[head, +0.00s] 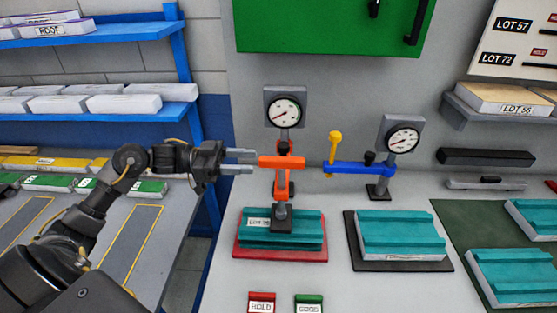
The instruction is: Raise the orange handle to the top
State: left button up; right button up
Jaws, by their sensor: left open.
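The orange handle (283,162) is a short horizontal bar on the orange clamp, below the left gauge. An orange link (281,184) runs down from it to a dark foot (281,217), which appears to rest on a teal panel (257,232) on the red base. My left gripper (241,161) comes in from the left and is open. Its two fingers point right, at about the handle's height, and their tips are close to the handle's left end. I cannot tell if they touch it. My right gripper is not in view.
A blue arm (358,168) with a yellow lever (334,148) stands right of the orange clamp. Two gauges (284,111) (403,139) stand behind. A second teal panel (400,234) lies on a black base. A green cabinet (330,25) hangs above. Red and green labels (262,304) (309,304) are in front.

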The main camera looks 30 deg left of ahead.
aim_at(274, 159)
pick_arm(q)
jog(key=p+x, duration=0.2)
jog(key=x, duration=0.5)
jog(key=shift+w+d+r+p, duration=0.1)
jog(key=shift+w+d+p, duration=0.15)
jog(key=shift+p, duration=0.1)
jog(key=shift+w+d, duration=0.25)
jog(key=shift+d, duration=0.2)
jog(key=shift+c, duration=0.6)
grip_shut()
